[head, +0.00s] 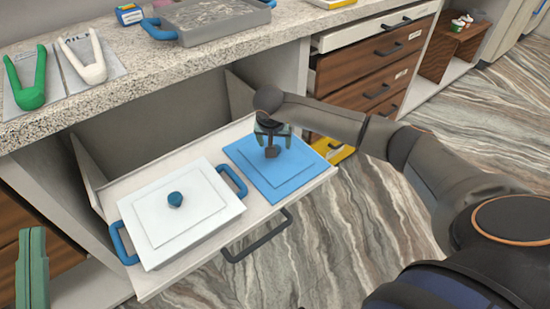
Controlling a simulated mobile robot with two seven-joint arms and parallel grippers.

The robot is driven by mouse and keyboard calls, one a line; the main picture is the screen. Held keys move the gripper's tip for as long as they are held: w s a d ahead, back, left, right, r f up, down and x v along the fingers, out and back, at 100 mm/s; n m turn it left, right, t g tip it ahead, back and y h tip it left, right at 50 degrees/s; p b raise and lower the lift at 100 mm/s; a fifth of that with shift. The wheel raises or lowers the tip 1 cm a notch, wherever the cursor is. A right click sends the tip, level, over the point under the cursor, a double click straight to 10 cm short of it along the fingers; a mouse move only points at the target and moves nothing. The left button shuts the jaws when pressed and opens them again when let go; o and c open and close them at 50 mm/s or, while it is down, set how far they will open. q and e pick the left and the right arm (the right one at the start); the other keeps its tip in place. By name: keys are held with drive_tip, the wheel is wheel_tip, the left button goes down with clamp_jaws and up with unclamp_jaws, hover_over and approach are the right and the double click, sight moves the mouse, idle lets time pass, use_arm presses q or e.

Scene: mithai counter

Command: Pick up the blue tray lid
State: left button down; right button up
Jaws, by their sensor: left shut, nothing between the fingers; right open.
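The blue tray lid (253,181) lies flat at the right end of an open pull-out drawer (151,285). A small dark knob (272,152) stands near the lid's far middle. My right gripper (272,136) is open, pointing down right above the lid, with its fingers at about the knob. I cannot tell whether they touch it. My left gripper (32,268) is shut and empty at the lower left, away from the lid.
A white lid (190,232) with a blue knob covers a blue-handled tray beside the blue lid. The counter (140,75) above holds green tongs (28,85), white tongs (90,66) and a metal tray (205,20). Wooden drawers (365,72) stand right; one is partly open.

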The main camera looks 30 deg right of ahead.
use_arm(q)
drive_tip(key=s+r+m+h, duration=0.2)
drive_tip(key=s+r+h, duration=0.1)
drive_tip(key=r, duration=0.1)
drive_tip(key=shift+d+r+m+h+b, duration=0.1)
drive_tip(key=shift+d+m+h+b, duration=0.2)
drive_tip(key=shift+m, duration=0.1)
use_arm(e)
drive_tip(key=x, duration=0.3)
drive_tip(key=shift+r, duration=0.1)
clamp_jaws()
idle(0.6)
